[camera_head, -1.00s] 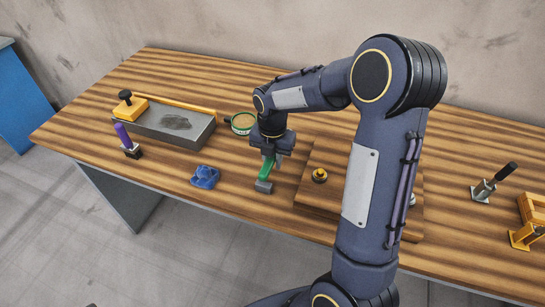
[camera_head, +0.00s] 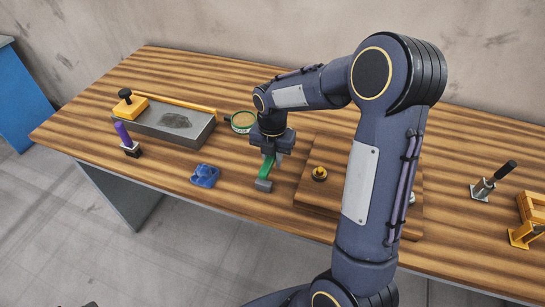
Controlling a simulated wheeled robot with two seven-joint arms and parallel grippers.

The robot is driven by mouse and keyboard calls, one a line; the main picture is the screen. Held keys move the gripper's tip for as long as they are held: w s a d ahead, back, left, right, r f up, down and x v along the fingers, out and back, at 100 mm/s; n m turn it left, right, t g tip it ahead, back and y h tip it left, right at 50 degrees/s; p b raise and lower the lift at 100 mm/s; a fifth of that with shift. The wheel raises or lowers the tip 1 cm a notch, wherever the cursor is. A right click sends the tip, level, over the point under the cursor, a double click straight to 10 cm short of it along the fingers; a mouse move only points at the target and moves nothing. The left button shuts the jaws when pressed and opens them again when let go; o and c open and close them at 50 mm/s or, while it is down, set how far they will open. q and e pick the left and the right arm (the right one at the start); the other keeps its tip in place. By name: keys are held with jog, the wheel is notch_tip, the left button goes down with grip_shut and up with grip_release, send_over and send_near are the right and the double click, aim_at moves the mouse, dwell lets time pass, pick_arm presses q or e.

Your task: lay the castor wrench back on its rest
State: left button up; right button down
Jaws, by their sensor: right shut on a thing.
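My right gripper (camera_head: 272,157) points down over the front middle of the table. It is shut on a green-handled tool (camera_head: 267,168), which I take to be the castor wrench. Much of the tool is hidden by the jaws. A small grey block (camera_head: 263,185) shows at the tool's near lower end. I cannot tell whether this block is the rest or part of the tool, or whether the tool touches the table. My left gripper is not in view.
A blue lumpy piece (camera_head: 205,175) sits to the left. A grey tray (camera_head: 190,139), a purple-handled tool (camera_head: 123,134) and a green round tin (camera_head: 243,122) stand farther left and back. A wooden board (camera_head: 312,196) lies close right. A black-handled tool (camera_head: 492,180) stands far right.

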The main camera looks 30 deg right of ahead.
jog(key=shift+f+b, duration=0.6)
jog(key=shift+f, duration=0.35)
jog(key=c, duration=1.1)
grip_release()
jog(key=shift+c, duration=0.2)
notch_tip(320, 180, up, 8)
jog(key=p, duration=0.7)
jog(key=shift+r, duration=0.1)
